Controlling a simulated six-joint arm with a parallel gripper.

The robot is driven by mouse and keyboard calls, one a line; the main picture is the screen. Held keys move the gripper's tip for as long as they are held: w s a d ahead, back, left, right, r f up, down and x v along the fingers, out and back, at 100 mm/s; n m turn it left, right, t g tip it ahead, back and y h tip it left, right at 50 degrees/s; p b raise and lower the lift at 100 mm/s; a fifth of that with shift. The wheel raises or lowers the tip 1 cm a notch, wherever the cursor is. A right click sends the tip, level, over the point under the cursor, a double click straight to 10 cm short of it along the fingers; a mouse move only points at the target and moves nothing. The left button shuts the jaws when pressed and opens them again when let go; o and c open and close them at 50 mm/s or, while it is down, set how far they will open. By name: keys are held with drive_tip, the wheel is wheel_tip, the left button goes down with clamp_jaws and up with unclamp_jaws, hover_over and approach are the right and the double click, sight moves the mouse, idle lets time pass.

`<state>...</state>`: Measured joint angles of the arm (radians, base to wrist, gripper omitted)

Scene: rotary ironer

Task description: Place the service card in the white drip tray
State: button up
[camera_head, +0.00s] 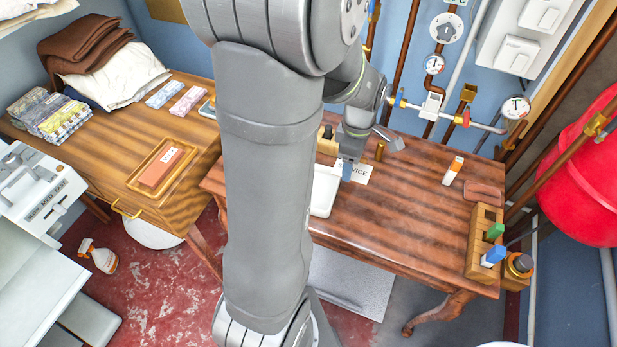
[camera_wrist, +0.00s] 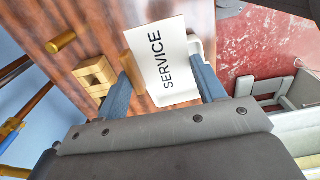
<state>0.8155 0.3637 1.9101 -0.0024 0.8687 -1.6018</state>
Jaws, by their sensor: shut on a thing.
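The white service card (camera_head: 362,175) with the word SERVICE is at my gripper (camera_head: 346,172), over the left part of the dark wooden table. In the wrist view the card (camera_wrist: 167,62) spans between the two blue fingers of my gripper (camera_wrist: 163,76), which are shut on it. The white drip tray (camera_head: 322,197) lies on the table just left of the card, partly hidden by my arm. A white rim, likely the tray's (camera_wrist: 195,44), shows beside the card in the wrist view. I cannot tell the card's height above the table.
A wooden block (camera_wrist: 95,76) and a brass cylinder (camera_wrist: 61,43) stand close by the gripper. A wooden rack (camera_head: 478,243) stands at the table's right end. A white-orange bottle (camera_head: 453,170) and a brown pad (camera_head: 484,193) are nearer the back. The table's middle is clear.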

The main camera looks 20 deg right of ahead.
drive_tip(key=shift+a+f, duration=0.1)
drive_tip(key=shift+a, duration=0.3)
drive_tip(key=shift+w+a+f, duration=0.9)
drive_tip(key=shift+w+f, duration=0.75)
drive_tip(key=shift+f, duration=0.15)
drive_tip(key=shift+w+a+f, duration=0.95)
drive_tip(key=shift+w+f, duration=0.7)
drive_tip(key=shift+f, duration=0.15)
drive_tip(key=shift+w+a+f, duration=0.9)
drive_tip(key=shift+w+f, duration=0.75)
drive_tip(key=shift+f, duration=0.15)
drive_tip(key=shift+f, duration=0.15)
drive_tip(key=o, duration=1)
drive_tip(key=shift+c, duration=0.2)
